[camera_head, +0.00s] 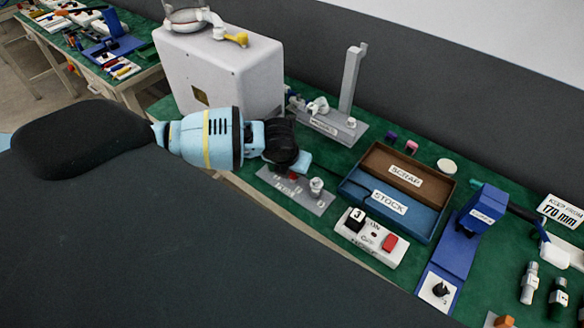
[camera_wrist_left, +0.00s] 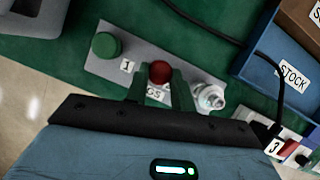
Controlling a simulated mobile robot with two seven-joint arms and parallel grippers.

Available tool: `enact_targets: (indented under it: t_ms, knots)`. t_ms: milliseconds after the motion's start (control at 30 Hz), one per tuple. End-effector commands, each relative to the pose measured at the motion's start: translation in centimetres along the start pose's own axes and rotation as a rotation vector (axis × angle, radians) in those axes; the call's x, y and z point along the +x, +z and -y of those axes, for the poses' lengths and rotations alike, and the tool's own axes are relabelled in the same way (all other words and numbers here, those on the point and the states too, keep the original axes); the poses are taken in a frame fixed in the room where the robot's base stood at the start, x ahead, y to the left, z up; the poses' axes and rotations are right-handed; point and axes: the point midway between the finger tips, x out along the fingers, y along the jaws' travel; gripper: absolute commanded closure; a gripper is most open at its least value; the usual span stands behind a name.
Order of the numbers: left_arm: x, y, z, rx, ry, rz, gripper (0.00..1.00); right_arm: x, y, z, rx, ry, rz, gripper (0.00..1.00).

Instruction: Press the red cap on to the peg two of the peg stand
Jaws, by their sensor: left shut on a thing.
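The grey peg stand (camera_head: 318,203) lies on the green bench top below my left gripper (camera_head: 293,170); it also shows in the left wrist view (camera_wrist_left: 98,64). My left gripper (camera_wrist_left: 159,80) is shut on the red cap (camera_wrist_left: 159,71), one finger on each side. The cap is over the middle of the stand, between a green cap (camera_wrist_left: 106,46) by label 1 and a silvery fitting (camera_wrist_left: 208,97) at the other end. Peg two is hidden under the cap and fingers, so I cannot tell whether the cap touches it. The red cap (camera_head: 292,177) barely shows in the head view. My right gripper is not in view.
The STOCK (camera_head: 362,200) and SCRAP (camera_head: 432,187) trays lie right of the stand. A white switch box (camera_head: 372,240) with a red button is in front of them. A grey post fixture (camera_head: 340,125) and a large white canister (camera_head: 225,75) stand behind.

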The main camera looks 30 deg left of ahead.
Motion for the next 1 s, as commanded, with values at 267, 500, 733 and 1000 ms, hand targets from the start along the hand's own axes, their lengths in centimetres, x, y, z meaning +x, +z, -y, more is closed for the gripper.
enact_targets:
  t_ms: [267,500,733,1000]
  knots:
    - [0.02,-0.02,0.01,0.000,0.000,0.000,0.97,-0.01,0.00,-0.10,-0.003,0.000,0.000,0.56]
    - [-0.06,0.06,0.03,0.000,-0.001,0.001,0.97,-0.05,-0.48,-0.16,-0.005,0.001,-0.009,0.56]
    - [0.01,0.01,0.03,0.001,-0.001,0.000,0.97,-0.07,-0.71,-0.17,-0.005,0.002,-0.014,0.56]
    - [0.09,-0.04,0.01,0.000,0.000,-0.001,0.97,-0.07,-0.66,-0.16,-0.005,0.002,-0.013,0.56]
